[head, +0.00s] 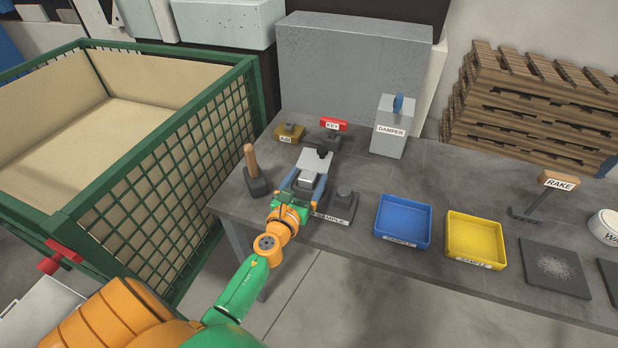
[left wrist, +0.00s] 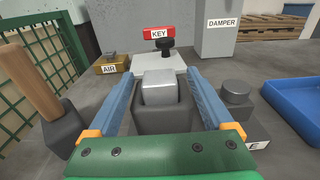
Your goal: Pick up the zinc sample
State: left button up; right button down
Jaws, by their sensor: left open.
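A silvery block (head: 306,181), which looks like the zinc sample, sits on a dark grey block; it also shows in the left wrist view (left wrist: 160,86). My left gripper (head: 311,174) is open, with one blue finger on each side of the silvery block. In the left wrist view the fingers (left wrist: 160,70) show gaps to the block on both sides. A plate labelled SAMPLE (head: 331,219) lies partly hidden by the gripper, beside a dark knobbed block (head: 343,197). My right gripper is not in view.
A wooden-handled hammer (head: 252,170) stands close on the left. Behind are the AIR block (head: 289,133), the red KEY tag (head: 333,125) and the DAMPER box (head: 391,128). Blue tray (head: 403,239) and yellow tray (head: 475,263) lie right. A green mesh crate (head: 190,165) borders the table's left.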

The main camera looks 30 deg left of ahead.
pick_arm(q)
jog(key=shift+s+r, duration=0.2)
jog(key=shift+s, duration=0.15)
jog(key=c, duration=0.4)
jog(key=shift+d, duration=0.1)
grip_shut()
